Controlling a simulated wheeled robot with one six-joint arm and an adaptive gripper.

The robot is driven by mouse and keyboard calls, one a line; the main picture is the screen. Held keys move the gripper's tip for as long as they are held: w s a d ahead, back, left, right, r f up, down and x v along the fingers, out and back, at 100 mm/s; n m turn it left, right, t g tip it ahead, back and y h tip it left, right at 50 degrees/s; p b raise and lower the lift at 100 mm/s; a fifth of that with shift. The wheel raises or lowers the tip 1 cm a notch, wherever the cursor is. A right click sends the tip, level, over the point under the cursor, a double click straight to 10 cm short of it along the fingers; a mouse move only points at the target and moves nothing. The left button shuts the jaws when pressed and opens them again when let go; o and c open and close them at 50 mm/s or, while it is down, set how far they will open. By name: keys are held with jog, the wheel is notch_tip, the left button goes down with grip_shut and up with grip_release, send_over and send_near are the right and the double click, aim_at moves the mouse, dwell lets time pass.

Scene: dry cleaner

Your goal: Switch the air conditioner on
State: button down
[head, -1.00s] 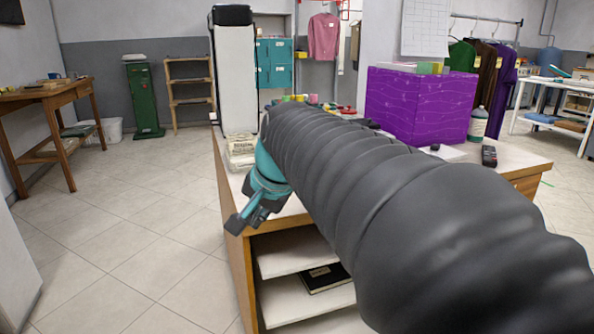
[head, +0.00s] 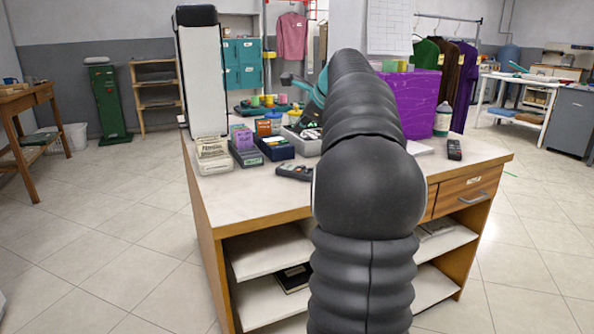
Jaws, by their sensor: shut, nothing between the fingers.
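My arm, in a dark ribbed sleeve, reaches over the wooden counter (head: 262,207). Its teal wrist shows left of the sleeve, and my gripper (head: 286,80) points left above the back of the counter. It is small in the picture; it looks shut and holds nothing. A dark handheld device with buttons, like a remote (head: 294,172), lies on the counter left of my arm. A second dark handheld device (head: 454,149) lies near the right edge. I cannot make out an air conditioner in this view.
Card boxes (head: 243,148) and trays crowd the counter's left side. A tall white panel (head: 203,80) stands at its back left corner. A purple box (head: 418,105) and a bottle (head: 443,120) stand right of my arm.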

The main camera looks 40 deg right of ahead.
jog(key=b, duration=0.4)
send_over(300, 170)
notch_tip(300, 170, down, 7)
jog(key=shift+s+a, duration=0.1)
jog(key=shift+f+b, duration=0.6)
jog(key=shift+f, duration=0.3)
jog(key=shift+f, duration=0.1)
dwell(0.8)
jog(key=shift+f, duration=0.3)
jog(key=shift+f, duration=0.35)
dwell(0.8)
jog(key=shift+r, duration=0.1)
jog(key=shift+r+p, duration=0.7)
jog(key=shift+p, duration=0.15)
